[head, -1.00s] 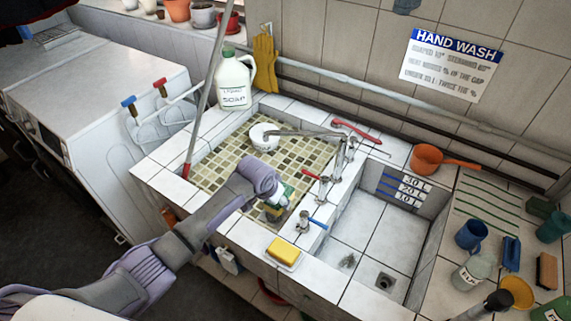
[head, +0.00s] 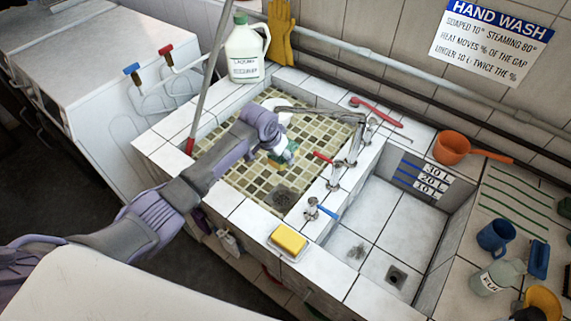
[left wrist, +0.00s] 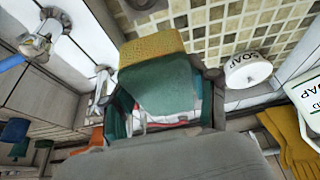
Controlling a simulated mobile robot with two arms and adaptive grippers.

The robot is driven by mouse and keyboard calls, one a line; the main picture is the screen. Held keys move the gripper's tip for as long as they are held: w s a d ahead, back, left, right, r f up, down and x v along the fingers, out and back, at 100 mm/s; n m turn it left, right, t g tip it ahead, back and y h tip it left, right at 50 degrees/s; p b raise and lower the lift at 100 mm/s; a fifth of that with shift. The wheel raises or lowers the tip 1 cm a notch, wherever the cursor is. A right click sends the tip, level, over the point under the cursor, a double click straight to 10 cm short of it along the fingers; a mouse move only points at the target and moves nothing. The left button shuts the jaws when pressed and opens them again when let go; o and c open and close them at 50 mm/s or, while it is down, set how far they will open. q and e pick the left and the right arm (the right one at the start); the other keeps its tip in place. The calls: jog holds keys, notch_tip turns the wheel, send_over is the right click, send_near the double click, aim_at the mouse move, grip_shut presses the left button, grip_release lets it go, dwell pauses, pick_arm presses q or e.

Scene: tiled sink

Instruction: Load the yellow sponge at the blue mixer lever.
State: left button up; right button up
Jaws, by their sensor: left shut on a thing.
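My left gripper (head: 274,149) is above the mosaic-tiled left basin, shut on a green block with a yellow side. In the left wrist view the block's green face (left wrist: 165,85) and yellow-ochre end (left wrist: 152,47) show between the dark fingers; it looks like a sponge. Another yellow block (head: 289,239), sponge or soap, lies on a white dish at the sink's front edge. The blue mixer lever (head: 327,212) sits on the divider tap, just right of that dish; it also shows in the left wrist view (left wrist: 13,62). The gripper is apart from both. My right gripper is not in view.
A red lever (head: 322,157) and faucet stand along the divider. A white bowl (left wrist: 248,70) is close to the gripper. A white jug (head: 246,50) stands behind. The right basin (head: 362,222) is mostly clear. Mugs and an orange pan (head: 453,148) stand at right.

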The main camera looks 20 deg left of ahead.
pick_arm(q)
jog(key=shift+w+a+f+b, duration=0.35)
jog(key=shift+w+a+b, duration=0.25)
jog(key=shift+b, duration=0.2)
jog(key=w+a+b, duration=0.4)
jog(key=a+b, duration=0.1)
jog(key=shift+w+f, duration=0.2)
jog(key=shift+f, duration=0.25)
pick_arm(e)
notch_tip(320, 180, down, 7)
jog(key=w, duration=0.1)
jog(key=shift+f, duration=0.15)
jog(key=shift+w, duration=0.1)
